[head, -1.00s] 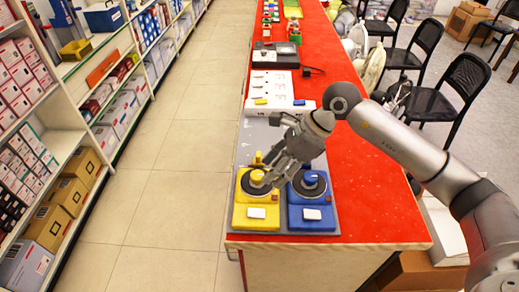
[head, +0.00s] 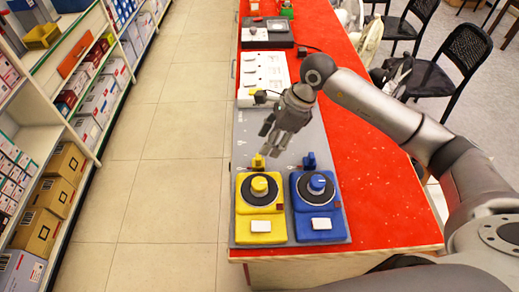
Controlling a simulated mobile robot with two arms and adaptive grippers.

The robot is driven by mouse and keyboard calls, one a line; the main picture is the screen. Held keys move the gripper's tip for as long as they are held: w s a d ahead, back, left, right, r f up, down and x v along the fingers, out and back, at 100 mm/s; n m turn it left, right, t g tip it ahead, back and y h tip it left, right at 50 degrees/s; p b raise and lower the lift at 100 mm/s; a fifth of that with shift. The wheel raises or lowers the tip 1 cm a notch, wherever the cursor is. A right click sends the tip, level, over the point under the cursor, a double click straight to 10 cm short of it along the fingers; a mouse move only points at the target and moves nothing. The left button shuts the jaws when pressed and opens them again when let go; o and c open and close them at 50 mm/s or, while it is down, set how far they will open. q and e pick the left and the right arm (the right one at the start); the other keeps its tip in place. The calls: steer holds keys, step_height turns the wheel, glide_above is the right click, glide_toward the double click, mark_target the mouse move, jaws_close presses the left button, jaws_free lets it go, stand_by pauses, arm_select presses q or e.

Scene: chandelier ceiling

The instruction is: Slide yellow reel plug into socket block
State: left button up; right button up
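A yellow reel (head: 260,190) sits on a yellow base at the near end of the grey board. Its small yellow plug (head: 258,162) stands just behind it on the board. My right gripper (head: 271,139) is above the grey board, between the socket block and the yellow plug. Its fingers look spread and empty, pointing down and towards the near left. My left gripper is out of view.
A blue reel (head: 317,187) with a blue plug (head: 309,160) stands right of the yellow one. The red table (head: 375,190) is clear to the right. A dark device (head: 266,32) lies beyond the block. Shelves stand left, chairs right.

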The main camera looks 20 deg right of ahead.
mark_target(259, 156)
steer(key=p+x, duration=0.1)
steer(key=x, duration=0.4)
steer(key=shift+w, duration=0.1)
steer(key=shift+x, duration=0.95)
steer(key=shift+f, duration=0.1)
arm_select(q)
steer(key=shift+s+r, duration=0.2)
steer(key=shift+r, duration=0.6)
arm_select(e)
jaws_close()
